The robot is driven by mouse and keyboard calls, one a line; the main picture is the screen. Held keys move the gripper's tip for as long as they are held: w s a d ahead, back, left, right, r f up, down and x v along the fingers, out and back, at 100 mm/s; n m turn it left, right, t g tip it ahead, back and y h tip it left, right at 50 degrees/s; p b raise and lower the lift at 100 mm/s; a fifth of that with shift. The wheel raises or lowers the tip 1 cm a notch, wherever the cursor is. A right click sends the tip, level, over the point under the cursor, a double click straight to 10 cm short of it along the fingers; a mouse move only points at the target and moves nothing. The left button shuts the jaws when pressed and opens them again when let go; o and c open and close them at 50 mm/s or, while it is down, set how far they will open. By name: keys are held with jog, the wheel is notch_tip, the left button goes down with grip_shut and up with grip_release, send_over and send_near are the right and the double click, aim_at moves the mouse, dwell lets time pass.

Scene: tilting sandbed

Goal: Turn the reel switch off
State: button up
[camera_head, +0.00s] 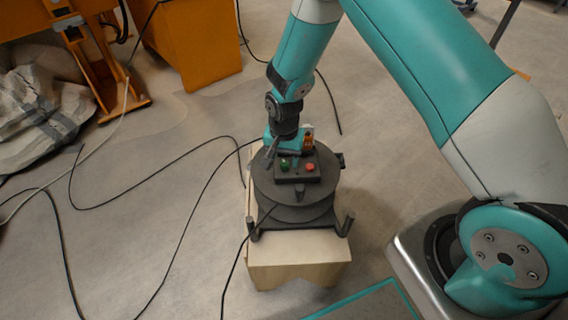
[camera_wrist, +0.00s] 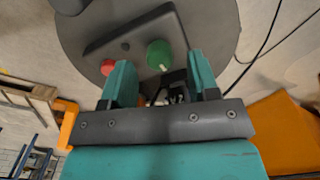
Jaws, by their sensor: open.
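The dark grey cable reel (camera_head: 308,211) sits on a pale wooden block. On top of the reel is a dark switch box (camera_head: 297,177) with a green button (camera_head: 285,164) and a red button (camera_head: 310,167). In the wrist view the green button (camera_wrist: 159,54) shows between and beyond my finger tips, and the red button (camera_wrist: 108,67) is at the left, partly hidden by the left finger. My gripper (camera_wrist: 162,78) is open with nothing seen held. In the head view my gripper (camera_head: 284,146) is at the far edge of the box; contact cannot be told.
The wooden block (camera_head: 300,262) stands on the floor. Black cables (camera_head: 190,225) run across the floor at left. An orange cabinet (camera_head: 190,45) and a grey sack (camera_head: 40,115) are at the upper left. A small orange part (camera_head: 308,141) is beside my gripper.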

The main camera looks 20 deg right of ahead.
jog(key=shift+f, duration=0.85)
jog(key=shift+c, duration=0.5)
jog(key=c, duration=0.8)
jog(key=shift+c, duration=0.2)
jog(key=shift+r+n, duration=0.1)
jog(key=shift+n, duration=0.2)
jog(key=shift+n+p, duration=0.7)
jog(key=shift+n, duration=0.2)
jog(key=n+p, duration=0.1)
jog(key=n, duration=0.2)
jog(key=shift+n, duration=0.3)
jog(key=n+p, duration=0.2)
jog(key=n, duration=0.3)
jog(key=shift+n, duration=0.4)
